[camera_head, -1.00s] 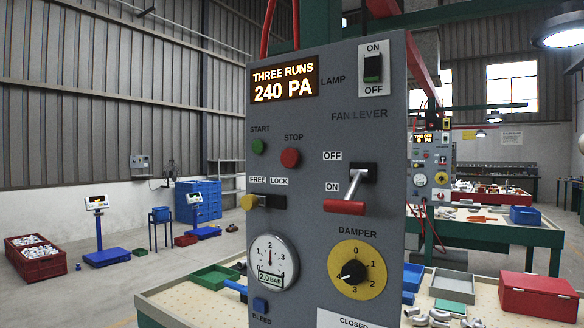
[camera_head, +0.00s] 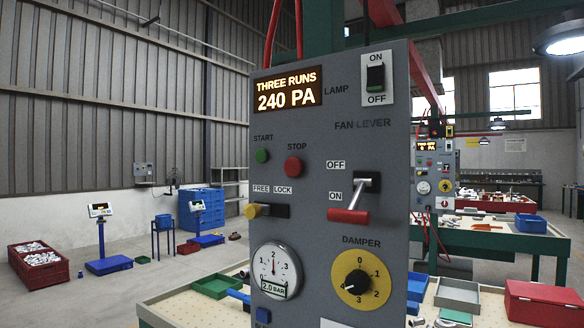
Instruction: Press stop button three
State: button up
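The near grey control panel (camera_head: 330,235) fills the middle of the head view. Its lit display (camera_head: 287,89) reads "THREE RUNS 240 PA". The red round stop button (camera_head: 293,167) sits under the label STOP, to the right of the green start button (camera_head: 262,155). Nothing covers it. The fan lever with a red grip (camera_head: 348,215) points down beside ON. My gripper is not in view.
The panel also carries a yellow-knobbed FREE/LOCK slide (camera_head: 254,211), a pressure gauge (camera_head: 275,270), a yellow damper dial (camera_head: 362,279) and a lamp switch (camera_head: 376,77). A second panel (camera_head: 434,170) stands farther back at right. Open floor lies at left.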

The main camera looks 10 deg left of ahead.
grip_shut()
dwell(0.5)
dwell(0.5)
